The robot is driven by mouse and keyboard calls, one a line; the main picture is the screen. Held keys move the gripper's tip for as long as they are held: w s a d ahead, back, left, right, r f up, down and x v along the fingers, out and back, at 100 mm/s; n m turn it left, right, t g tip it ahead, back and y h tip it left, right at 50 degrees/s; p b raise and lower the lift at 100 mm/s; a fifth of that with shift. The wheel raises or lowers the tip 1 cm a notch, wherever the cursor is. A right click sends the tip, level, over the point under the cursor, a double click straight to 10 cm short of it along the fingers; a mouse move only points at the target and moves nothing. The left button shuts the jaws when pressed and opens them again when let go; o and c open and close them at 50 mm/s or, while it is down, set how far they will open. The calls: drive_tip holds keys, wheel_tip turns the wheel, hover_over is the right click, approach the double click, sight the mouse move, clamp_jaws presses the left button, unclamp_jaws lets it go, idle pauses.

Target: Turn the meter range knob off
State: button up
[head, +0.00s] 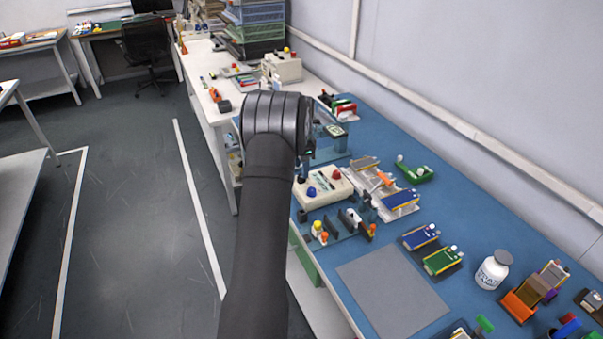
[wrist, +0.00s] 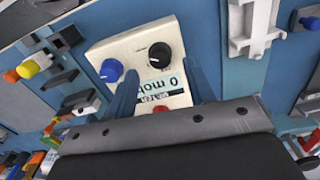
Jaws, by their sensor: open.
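The meter is a cream box (wrist: 120,48) in the wrist view, with a blue knob (wrist: 111,70), a black knob (wrist: 159,56) with a pale mark, a label or display reading "0 mo" (wrist: 172,84) and a red knob or button (wrist: 160,108). I cannot read which knob is the range knob. My gripper (wrist: 161,70) is open; its two blue fingers stand apart over the box, either side of the black knob in the picture, with nothing between them. Contact cannot be told. In the head view the meter (head: 323,188) sits beside my arm, which hides the gripper's fingers.
A small fixture with yellow and orange knobs (head: 320,232) stands in front of the meter. A silver tray (head: 372,190) with cells lies to its right. A grey mat (head: 392,290) is bare. A white bottle (head: 492,270) stands at right on the blue bench.

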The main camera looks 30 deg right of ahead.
drive_tip(key=shift+f, duration=1.65)
drive_tip(key=c, duration=1)
